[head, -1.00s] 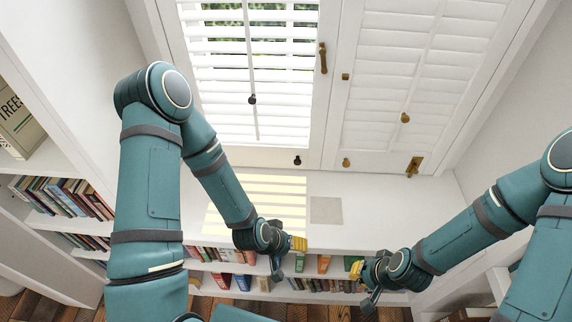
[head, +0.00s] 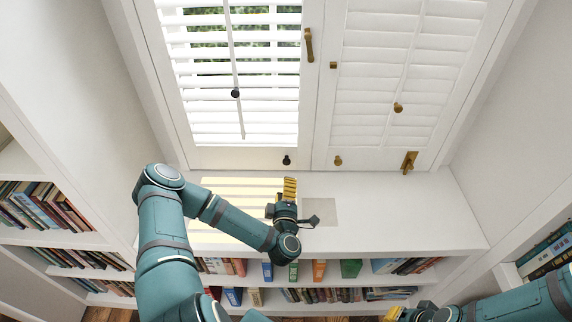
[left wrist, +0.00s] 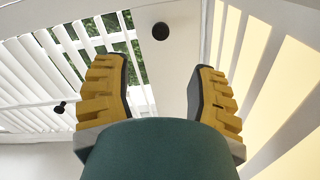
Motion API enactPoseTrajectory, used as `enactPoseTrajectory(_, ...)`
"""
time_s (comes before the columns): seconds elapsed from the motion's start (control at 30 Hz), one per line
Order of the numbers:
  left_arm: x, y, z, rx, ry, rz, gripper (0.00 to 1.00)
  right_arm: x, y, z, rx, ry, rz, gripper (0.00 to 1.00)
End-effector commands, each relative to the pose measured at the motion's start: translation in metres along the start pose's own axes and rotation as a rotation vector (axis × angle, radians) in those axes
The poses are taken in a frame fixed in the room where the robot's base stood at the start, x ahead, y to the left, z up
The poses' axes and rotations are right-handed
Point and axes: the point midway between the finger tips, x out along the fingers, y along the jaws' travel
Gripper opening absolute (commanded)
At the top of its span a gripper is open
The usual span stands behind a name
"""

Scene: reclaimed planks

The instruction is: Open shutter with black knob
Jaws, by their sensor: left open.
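The left shutter (head: 312,120) is white with tilted slats and greenery behind them. A black knob (head: 286,160) sits on its bottom rail; it also shows in the left wrist view (left wrist: 161,31), ahead of and between the fingers. A second, smaller black knob (head: 235,93) is on the tilt rod and also shows in the left wrist view (left wrist: 60,107). My left gripper (head: 290,184) is open and empty over the sill, just below the bottom-rail knob and apart from it. My right gripper (head: 395,312) is partly cut off at the bottom edge; its jaws are unclear.
The right shutter (head: 375,139) has brass knobs, one on its bottom rail (head: 337,160), and a brass latch (head: 409,162). The white sill (head: 400,212) is clear to the right. Bookshelves (head: 55,243) stand at left and below.

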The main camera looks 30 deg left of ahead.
Motion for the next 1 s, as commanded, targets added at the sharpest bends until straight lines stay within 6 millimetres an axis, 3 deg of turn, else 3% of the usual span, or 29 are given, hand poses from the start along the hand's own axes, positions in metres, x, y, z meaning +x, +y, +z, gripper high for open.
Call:
enactPoseTrajectory(0.5,0.096,-0.002,0.0,0.003,0.0,0.0,0.58,0.017,0.006,-0.002,0.0,0.009,0.001,0.0)
enactPoseTrajectory(0.7,0.113,-0.001,0.001,0.003,-0.001,-0.002,0.58,0.019,0.007,-0.002,0.0,0.011,0.001,0.0)
enactPoseTrajectory(1.0,0.117,-0.001,0.001,0.003,-0.003,-0.002,0.58,0.019,0.007,-0.003,0.0,0.011,0.001,0.0)
